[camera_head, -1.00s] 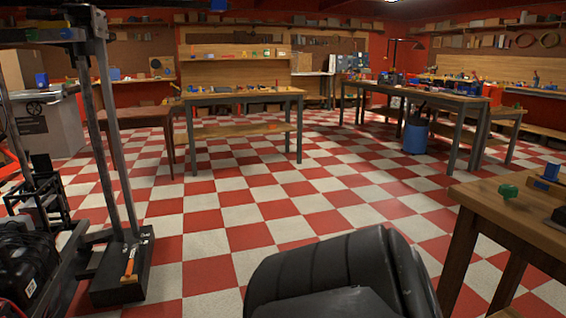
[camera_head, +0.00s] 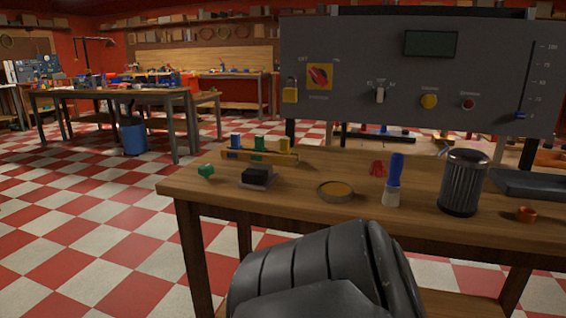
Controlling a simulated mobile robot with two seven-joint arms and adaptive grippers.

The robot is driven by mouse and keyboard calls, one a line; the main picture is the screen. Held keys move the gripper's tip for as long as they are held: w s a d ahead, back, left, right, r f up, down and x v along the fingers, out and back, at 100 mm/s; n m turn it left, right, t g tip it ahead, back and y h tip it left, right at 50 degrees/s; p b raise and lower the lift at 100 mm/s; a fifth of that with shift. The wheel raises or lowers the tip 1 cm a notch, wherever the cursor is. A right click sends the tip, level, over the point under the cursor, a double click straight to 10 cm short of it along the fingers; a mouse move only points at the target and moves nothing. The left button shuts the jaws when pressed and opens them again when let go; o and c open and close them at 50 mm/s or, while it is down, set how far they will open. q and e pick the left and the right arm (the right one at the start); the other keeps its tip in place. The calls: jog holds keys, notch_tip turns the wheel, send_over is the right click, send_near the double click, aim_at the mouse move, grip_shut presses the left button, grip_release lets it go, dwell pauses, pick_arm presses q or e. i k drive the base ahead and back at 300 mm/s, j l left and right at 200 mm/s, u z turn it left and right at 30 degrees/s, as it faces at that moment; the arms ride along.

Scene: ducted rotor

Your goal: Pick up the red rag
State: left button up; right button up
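Neither gripper shows in the head view. A black rounded part, apparently my own, fills the bottom centre and hides part of the table's front side.
A grey control panel (camera_head: 420,75) stands behind. Checkered floor is free at left.

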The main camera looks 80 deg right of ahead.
aim_at(377, 169)
jog(key=z, duration=3.15)
jog(key=i+j+z, duration=0.1)
jog(key=j, duration=0.25)
jog(key=i+j, duration=0.25)
jog(key=i+j+z, duration=0.15)
jog(key=j, duration=0.3)
jog(key=i+j+z, duration=0.1)
jog(key=j, duration=0.25)
